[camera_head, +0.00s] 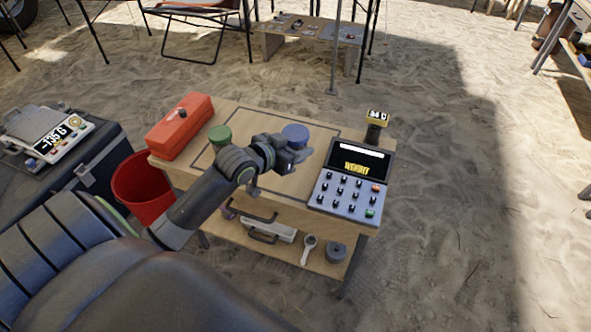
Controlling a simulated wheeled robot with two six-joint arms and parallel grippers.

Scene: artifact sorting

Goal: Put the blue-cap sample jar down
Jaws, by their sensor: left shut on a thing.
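The blue-cap sample jar (295,132) is over the right middle part of the wooden table's top. My left gripper (294,152) is shut on it; the arm comes in from the lower left. Only the blue cap shows clearly; the jar's body is hidden behind the gripper. I cannot tell whether the jar touches the tabletop. A green-capped jar (220,136) stands on the table to the left, partly behind my left arm. My right gripper is not in view.
A red toolbox (180,127) sits at the table's left end. A red bucket (143,190) is left of the table, beside a scale (47,135) on a dark case. The lower shelf holds tools.

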